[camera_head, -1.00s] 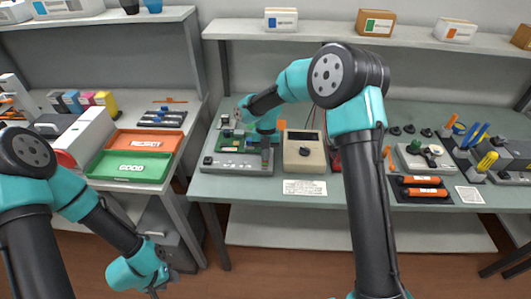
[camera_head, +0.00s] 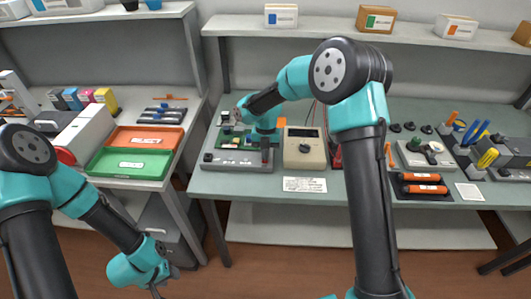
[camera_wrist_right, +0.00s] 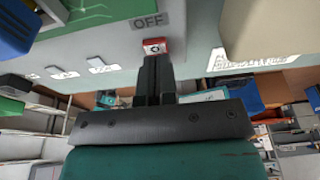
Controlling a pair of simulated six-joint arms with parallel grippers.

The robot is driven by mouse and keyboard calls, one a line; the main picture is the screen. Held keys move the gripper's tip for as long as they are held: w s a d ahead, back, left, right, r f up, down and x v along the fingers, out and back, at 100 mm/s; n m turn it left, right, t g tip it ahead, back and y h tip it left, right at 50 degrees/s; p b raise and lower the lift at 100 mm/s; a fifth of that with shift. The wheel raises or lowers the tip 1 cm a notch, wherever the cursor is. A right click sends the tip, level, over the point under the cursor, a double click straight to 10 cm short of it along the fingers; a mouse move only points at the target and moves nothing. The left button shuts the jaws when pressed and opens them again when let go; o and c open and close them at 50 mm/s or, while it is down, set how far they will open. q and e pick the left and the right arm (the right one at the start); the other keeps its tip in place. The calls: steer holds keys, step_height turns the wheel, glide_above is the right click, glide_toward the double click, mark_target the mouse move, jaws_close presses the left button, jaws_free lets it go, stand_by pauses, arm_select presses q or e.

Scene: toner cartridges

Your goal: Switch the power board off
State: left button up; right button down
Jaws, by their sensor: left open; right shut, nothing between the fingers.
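The power board (camera_head: 228,165) is a grey strip along the front left of the right-hand bench. In the right wrist view, a red rocker switch (camera_wrist_right: 154,44) with a pale mark sits on the grey board surface (camera_wrist_right: 120,50) next to an OFF label. My right gripper (camera_wrist_right: 155,62) is shut and empty, its tips at the red switch; I cannot tell whether they touch it. In the head view the right gripper (camera_head: 266,154) points down over the board's right end and hides the switch. My left gripper (camera_head: 160,288) is open and empty, low in front of the left bench.
A green circuit board (camera_head: 236,143) lies behind the power board. A beige meter (camera_head: 304,148) stands close to its right. A white card (camera_head: 304,184) lies in front of the meter. Green (camera_head: 130,175) and orange trays (camera_head: 172,141) sit on the left bench.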

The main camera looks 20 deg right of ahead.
steer(key=shift+r, duration=0.15)
steer(key=v, duration=0.4)
steer(key=shift+s, duration=0.2)
steer(key=w+v, duration=0.2)
steer(key=v, duration=0.7)
steer(key=shift+d, duration=0.25)
steer(key=shift+w, duration=0.15)
